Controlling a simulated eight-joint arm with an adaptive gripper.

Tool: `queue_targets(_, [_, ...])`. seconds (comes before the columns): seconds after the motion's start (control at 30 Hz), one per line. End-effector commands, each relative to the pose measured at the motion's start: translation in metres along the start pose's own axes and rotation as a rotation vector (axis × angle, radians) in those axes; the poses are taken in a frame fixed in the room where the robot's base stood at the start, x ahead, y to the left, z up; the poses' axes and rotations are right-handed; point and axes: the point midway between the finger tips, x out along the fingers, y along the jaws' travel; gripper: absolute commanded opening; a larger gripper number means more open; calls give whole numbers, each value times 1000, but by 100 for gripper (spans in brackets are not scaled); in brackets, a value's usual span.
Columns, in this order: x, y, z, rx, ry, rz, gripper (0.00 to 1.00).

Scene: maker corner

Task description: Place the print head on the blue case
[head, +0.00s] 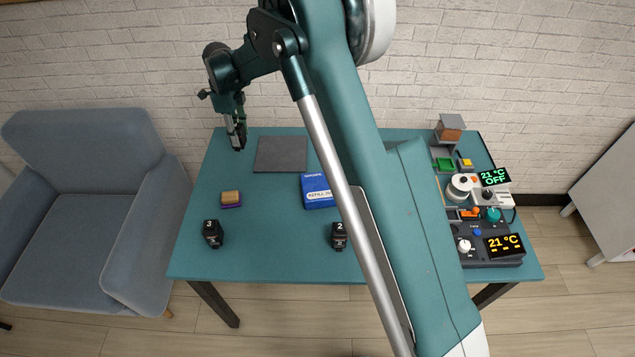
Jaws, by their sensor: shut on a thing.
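The blue case (318,191), with white lettering on its top, lies on the teal table left of my arm. My gripper (236,136) is at the table's far left corner, pointing down, left of and behind the case. It is shut on a small dark thing, mostly hidden by the fingers; I cannot tell for sure that it is a print head. Two black print-head-like units stand near the front: one marked 3 (213,233) at the left, one marked 2 (338,236) in front of the case.
A dark grey mat (281,154) lies between my gripper and the case. A tan and purple block (231,199) sits at the left. Devices with displays (490,248) crowd the right side. My arm crosses and hides the table's middle.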

Motion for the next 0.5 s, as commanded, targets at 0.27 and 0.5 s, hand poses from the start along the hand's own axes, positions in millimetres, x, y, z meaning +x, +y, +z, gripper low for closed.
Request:
queue_targets(0.27, [-16,11,-78,-14,0,0,16])
queue_targets(0.5, [-27,30,-149,-31,0,0,16])
